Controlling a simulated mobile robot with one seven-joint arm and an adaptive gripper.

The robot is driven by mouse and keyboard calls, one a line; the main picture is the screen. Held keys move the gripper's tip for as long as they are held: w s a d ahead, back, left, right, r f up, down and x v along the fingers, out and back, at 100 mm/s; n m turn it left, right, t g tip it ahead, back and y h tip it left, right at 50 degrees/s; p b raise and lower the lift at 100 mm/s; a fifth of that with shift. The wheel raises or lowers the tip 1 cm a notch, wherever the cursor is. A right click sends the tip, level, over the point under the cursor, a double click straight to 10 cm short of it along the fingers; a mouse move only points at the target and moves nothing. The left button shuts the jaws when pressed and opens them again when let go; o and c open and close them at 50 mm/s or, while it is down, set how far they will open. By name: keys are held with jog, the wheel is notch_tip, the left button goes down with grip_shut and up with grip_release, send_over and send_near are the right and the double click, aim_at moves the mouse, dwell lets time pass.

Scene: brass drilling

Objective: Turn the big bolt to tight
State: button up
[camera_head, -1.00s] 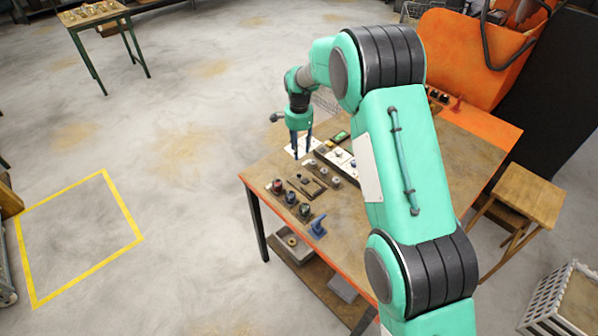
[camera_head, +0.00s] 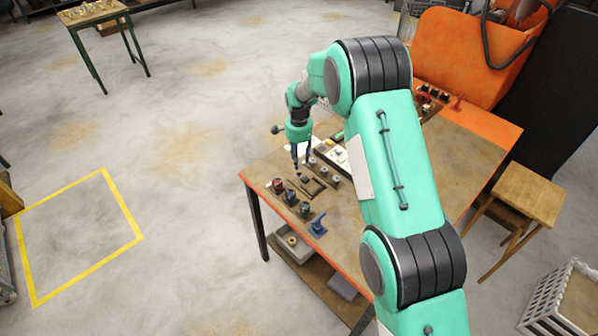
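My gripper (camera_head: 301,163) points down over the left part of the workbench (camera_head: 270,170). Its two dark fingers look apart, with nothing visible between them. Just below the fingers is a flat dark plate with a dark bolt-like part (camera_head: 305,179) on it. I cannot tell whether a fingertip touches anything.
Dark holders with red and blue tops (camera_head: 291,197) and a blue clamp-like part (camera_head: 317,226) stand near the front edge. A white panel (camera_head: 332,157) lies behind the fittings. My arm hides the bench's middle. A wooden stool (camera_head: 528,194) stands at the right.

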aim_at(299, 174)
notch_tip(299, 174, down, 8)
jog(key=shift+r, duration=0.25)
grip_shut()
dwell(0.3)
